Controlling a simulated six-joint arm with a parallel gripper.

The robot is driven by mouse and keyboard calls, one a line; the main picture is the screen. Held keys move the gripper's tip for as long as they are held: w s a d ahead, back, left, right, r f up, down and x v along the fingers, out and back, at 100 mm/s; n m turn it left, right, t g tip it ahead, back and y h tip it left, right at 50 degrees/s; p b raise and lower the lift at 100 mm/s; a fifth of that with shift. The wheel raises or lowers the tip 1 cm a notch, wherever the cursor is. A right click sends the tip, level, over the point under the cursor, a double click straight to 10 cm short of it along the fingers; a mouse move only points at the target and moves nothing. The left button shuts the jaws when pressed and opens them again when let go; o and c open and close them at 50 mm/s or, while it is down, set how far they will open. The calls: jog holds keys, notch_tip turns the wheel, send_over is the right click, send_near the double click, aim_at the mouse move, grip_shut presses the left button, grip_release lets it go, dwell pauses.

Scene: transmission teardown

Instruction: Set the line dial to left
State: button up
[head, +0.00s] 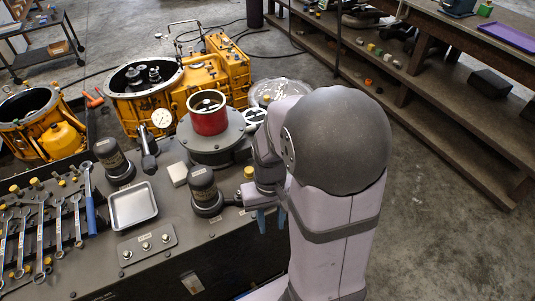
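I cannot tell for sure which part is the line dial. A small grey plate (147,244) with three silver knobs lies on the near part of the dark bench top, with a label too small to read. The way its knobs point is too small to tell. My gripper (271,219) points down at the bench's right edge, right of the plate and well apart from it. Its two blue fingertips show with a gap between them and nothing seen in it. My arm hides the part of the scene behind it.
A black motor-like cylinder (205,190) stands just left of my gripper, with another (113,162) farther left. A metal tray (133,206), a row of wrenches (40,235) and a red cylinder on a grey housing (208,117) are on the bench. Yellow transmission casings (150,105) stand behind.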

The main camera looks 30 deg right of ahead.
jog(key=w+d+r+m+p, duration=0.1)
jog(key=w+r+p, duration=0.1)
jog(key=w+r, duration=0.1)
jog(key=w+d+r+m+t+p, duration=0.1)
jog(key=w+d+r, duration=0.1)
jog(key=w+r, duration=0.2)
jog(key=w+d+r+m+p, duration=0.1)
jog(key=w+r+p, duration=0.1)
jog(key=w+r, duration=0.1)
jog(key=shift+w+d+r+m+p, duration=0.15)
jog(key=shift+r+p, duration=0.05)
jog(key=shift+r, duration=0.2)
jog(key=shift+w+d+r+m+p, duration=0.1)
jog(key=shift+w+r+m+p, duration=0.05)
jog(key=shift+r, duration=0.2)
jog(key=shift+w+r+m, duration=0.25)
jog(key=shift+r+m, duration=0.05)
jog(key=shift+m, duration=0.3)
jog(key=shift+s+a+m, duration=0.1)
jog(key=shift+s+m, duration=0.35)
jog(key=shift+m, duration=0.15)
jog(key=shift+f, duration=0.1)
jog(key=shift+f+p, duration=0.8)
jog(key=shift+f, duration=2.8)
jog(key=shift+c, duration=0.6)
grip_shut()
